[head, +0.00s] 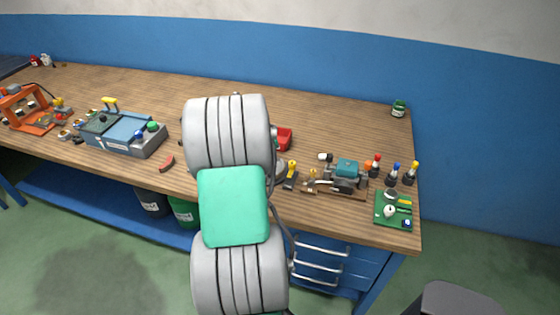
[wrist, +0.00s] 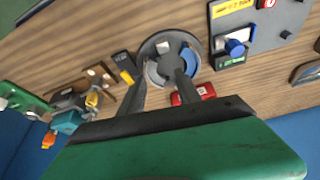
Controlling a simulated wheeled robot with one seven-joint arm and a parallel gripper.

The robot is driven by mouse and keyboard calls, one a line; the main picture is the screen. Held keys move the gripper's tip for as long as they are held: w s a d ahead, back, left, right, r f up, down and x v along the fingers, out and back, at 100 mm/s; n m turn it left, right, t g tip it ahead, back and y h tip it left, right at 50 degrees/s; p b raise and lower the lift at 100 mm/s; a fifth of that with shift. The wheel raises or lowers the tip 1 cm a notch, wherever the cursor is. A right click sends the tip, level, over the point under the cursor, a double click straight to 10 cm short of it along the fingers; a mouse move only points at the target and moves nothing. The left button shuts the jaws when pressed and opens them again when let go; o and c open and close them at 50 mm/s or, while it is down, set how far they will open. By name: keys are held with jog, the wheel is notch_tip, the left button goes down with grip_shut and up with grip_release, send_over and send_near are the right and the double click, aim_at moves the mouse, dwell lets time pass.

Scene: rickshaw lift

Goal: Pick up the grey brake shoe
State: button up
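A round grey dish (wrist: 168,39) lies on the wooden bench in the wrist view, with curved pieces in it. A grey curved piece (wrist: 155,74), which looks like the grey brake shoe, lies on its lower left side, and a blue curved piece (wrist: 191,62) lies on its right. My gripper (wrist: 161,78) is open, its two fingers apart over the lower part of the dish. No piece is visibly held; the height above the dish is hard to tell. In the head view my arm hides the gripper and most of the dish (head: 280,173).
A red bin (head: 285,138) stands behind the dish. A vise with a teal part (head: 347,168), several bottles and a green board (head: 393,210) are to the right. A red curved piece (head: 167,163) and a blue-grey tray (head: 122,131) are to the left. The back of the bench is mostly clear.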

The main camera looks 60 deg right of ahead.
aim_at(278, 169)
jog(key=s+d+f, duration=0.1)
jog(key=s+d+m, duration=0.1)
jog(key=shift+s+d+f, duration=0.25)
jog(key=shift+d+f, duration=0.05)
jog(key=shift+f, duration=0.05)
jog(key=p+x, duration=0.2)
jog(key=x, duration=0.4)
jog(key=shift+w+d+f+p, duration=0.1)
jog(key=shift+f+p, duration=0.2)
jog(key=shift+p, duration=0.05)
grip_shut()
